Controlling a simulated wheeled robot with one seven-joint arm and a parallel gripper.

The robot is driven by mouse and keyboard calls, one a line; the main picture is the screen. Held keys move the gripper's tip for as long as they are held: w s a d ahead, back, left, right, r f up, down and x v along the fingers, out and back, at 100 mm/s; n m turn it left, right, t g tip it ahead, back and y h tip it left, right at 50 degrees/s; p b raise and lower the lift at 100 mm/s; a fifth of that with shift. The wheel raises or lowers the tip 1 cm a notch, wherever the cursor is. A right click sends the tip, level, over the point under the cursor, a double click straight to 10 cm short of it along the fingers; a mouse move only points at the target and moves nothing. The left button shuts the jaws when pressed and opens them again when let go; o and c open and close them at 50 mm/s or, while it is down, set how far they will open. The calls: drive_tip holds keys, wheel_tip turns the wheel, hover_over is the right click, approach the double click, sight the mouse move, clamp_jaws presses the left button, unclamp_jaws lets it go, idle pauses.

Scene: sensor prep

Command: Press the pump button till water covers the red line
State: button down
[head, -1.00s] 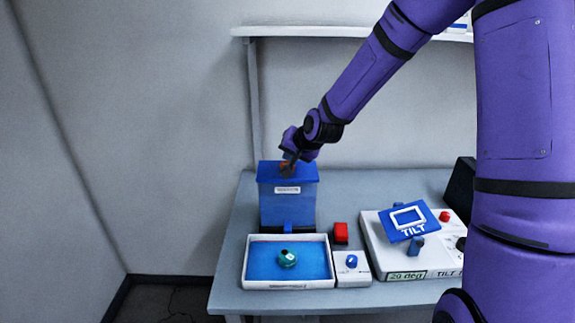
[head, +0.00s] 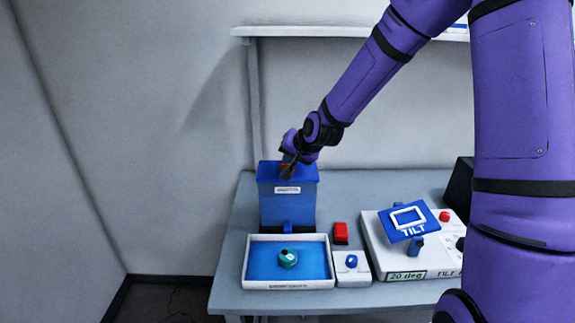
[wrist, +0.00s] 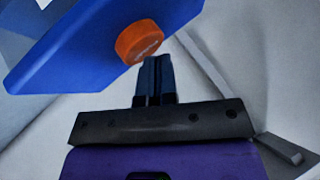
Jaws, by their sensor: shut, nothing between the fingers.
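The blue tank (head: 287,208) stands at the back left of the table, with an orange button on its lid; the button (wrist: 140,41) shows clearly in the wrist view. My gripper (head: 288,170) is shut and empty, its fingertips at the button. In the wrist view, the closed fingers (wrist: 156,66) meet the button's lower edge; I cannot tell whether they press on it. The white tray (head: 290,285) in front of the tank holds blue water (head: 256,262) around a round teal thing (head: 287,258).
Right of the tray are a small white box with a blue knob (head: 351,262) and a red block (head: 340,232). A white tilt unit (head: 392,262) with a blue plate (head: 405,220) stands further right. A shelf (head: 300,30) runs above the back of the table.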

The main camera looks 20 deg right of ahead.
drive_tip(key=shift+f, duration=0.45)
idle(0.4)
drive_tip(key=shift+r, duration=1.1)
drive_tip(key=shift+r, duration=2.55)
